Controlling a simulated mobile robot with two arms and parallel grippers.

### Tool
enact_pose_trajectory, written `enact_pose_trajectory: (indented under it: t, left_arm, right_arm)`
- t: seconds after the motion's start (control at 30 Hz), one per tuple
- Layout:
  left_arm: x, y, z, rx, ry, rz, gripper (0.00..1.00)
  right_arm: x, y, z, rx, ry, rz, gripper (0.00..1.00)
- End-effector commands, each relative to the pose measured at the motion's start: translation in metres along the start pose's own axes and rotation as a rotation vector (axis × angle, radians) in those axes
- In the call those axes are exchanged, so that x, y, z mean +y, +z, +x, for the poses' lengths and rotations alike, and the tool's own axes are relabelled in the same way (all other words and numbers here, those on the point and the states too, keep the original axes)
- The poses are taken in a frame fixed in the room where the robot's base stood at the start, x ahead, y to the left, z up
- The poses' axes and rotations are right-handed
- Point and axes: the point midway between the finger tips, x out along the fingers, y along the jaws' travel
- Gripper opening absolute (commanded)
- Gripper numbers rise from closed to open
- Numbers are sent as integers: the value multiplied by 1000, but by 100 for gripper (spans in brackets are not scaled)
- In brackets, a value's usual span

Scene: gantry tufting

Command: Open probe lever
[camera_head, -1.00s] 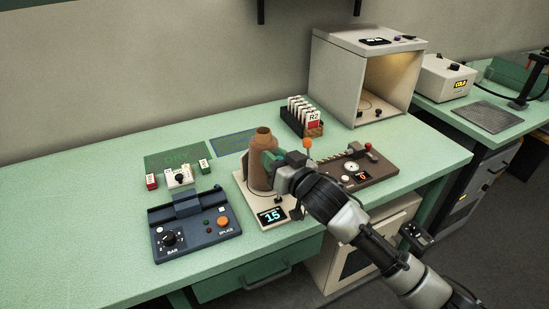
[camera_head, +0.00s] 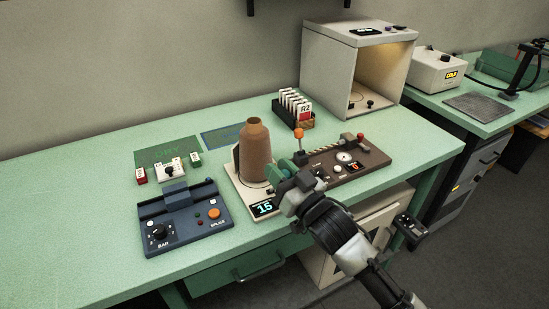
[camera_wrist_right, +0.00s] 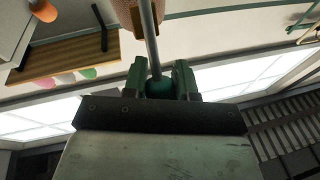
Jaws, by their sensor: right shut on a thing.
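The probe lever shows in the right wrist view as a grey rod (camera_wrist_right: 149,35) with a dark green ball knob (camera_wrist_right: 159,86). My right gripper (camera_wrist_right: 160,80) is shut on that knob, one green finger on each side. In the head view my right gripper (camera_head: 289,168) is just right of the brown yarn cone (camera_head: 256,155), apart from it, and hides most of the lever. The cone stands upright on a cream base (camera_head: 240,193) whose display (camera_head: 264,208) reads 15. My left gripper is out of view.
A brown panel (camera_head: 375,160) with an orange-knobbed lever (camera_head: 299,133) lies right of my gripper. A dark blue splice unit (camera_head: 185,235) sits to the left. A card rack (camera_head: 301,122) and an open booth (camera_head: 322,75) stand behind. The table's front left is clear.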

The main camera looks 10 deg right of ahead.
Motion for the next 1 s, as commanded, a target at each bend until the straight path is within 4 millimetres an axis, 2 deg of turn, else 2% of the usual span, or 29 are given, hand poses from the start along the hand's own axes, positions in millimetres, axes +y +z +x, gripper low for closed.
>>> enact_pose_trajectory:
  t: [0.3,0.87,0.9,1.0]
  left_arm:
    - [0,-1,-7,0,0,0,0]
    - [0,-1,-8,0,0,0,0]
    - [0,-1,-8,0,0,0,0]
    - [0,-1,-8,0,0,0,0]
  right_arm:
    - [-3,4,-13,4,-4,1,0]
    - [-4,5,-15,8,-6,0,0]
    - [-4,5,-15,8,-6,0,29]
    - [-3,5,-15,7,-5,0,45]
